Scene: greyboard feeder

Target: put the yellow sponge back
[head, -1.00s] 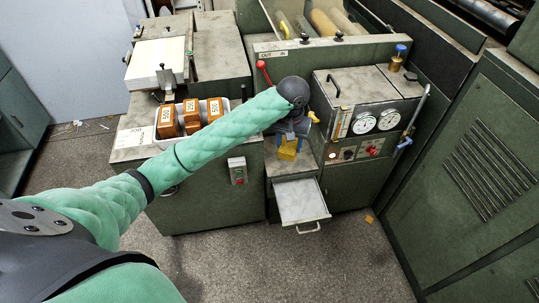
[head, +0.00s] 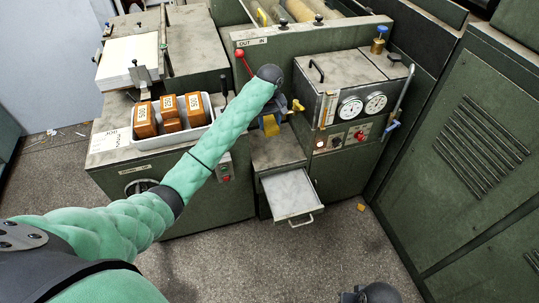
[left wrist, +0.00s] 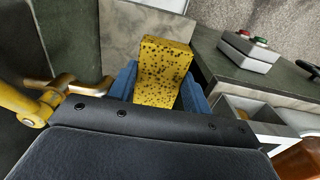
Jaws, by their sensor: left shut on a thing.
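The yellow sponge (left wrist: 163,70), speckled with dark spots, is a block held between the blue fingers of my left gripper (left wrist: 157,88) in the left wrist view. In the head view the sponge (head: 270,125) shows below my left gripper (head: 268,116), in front of the grey-green machine and above a small ledge (head: 275,150). It appears clear of the ledge. A dark rounded part at the bottom edge of the head view seems to belong to my right arm (head: 378,293); its fingers cannot be made out.
An open drawer (head: 290,194) juts out below the ledge. A white tray (head: 203,132) with orange-brown blocks stands to the left. A gauge box (head: 335,80) with a lever stands to the right. A red-knobbed lever (head: 240,55) rises behind. A small orange piece (head: 361,207) lies on open floor.

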